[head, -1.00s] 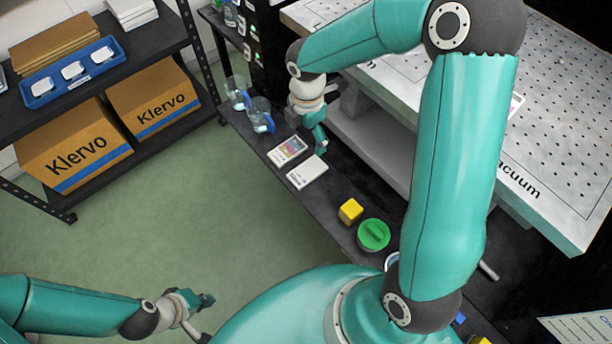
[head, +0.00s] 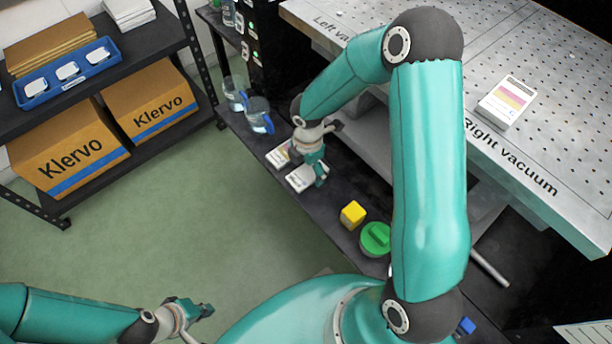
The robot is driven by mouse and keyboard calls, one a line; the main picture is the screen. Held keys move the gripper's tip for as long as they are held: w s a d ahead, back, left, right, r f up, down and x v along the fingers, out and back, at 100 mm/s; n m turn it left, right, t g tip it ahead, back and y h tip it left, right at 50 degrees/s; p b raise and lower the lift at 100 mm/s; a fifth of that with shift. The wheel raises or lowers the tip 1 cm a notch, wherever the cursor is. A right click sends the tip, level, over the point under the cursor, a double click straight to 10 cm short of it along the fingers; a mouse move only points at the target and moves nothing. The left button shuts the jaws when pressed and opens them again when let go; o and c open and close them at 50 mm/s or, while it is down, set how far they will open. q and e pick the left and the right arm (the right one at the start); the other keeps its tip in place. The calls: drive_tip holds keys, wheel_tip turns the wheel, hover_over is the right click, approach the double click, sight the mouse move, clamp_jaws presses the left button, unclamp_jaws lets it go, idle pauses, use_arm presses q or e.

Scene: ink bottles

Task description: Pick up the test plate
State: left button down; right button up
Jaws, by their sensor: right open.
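A small white plate with coloured bands (head: 278,156) lies on the dark bench, partly covered by my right gripper. A second white plate with small print (head: 299,179) lies just in front of it. I cannot tell which one is the test plate. My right gripper (head: 317,172) is open, pointing down over or beside the right ends of the two bench plates; contact is unclear. My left gripper (head: 205,309) hangs over the green floor at lower left, away from everything; its fingers are too small to read.
On the bench (head: 335,215) stand a yellow cube (head: 353,214), a green round lid (head: 376,238) and glass jugs (head: 257,115). The vacuum table (head: 570,190) rises to the right. A shelf with cartons (head: 68,158) stands left.

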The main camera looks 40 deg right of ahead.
drive_tip(key=shift+f, duration=0.6)
drive_tip(key=shift+c, duration=0.2)
drive_tip(key=c, duration=1.3)
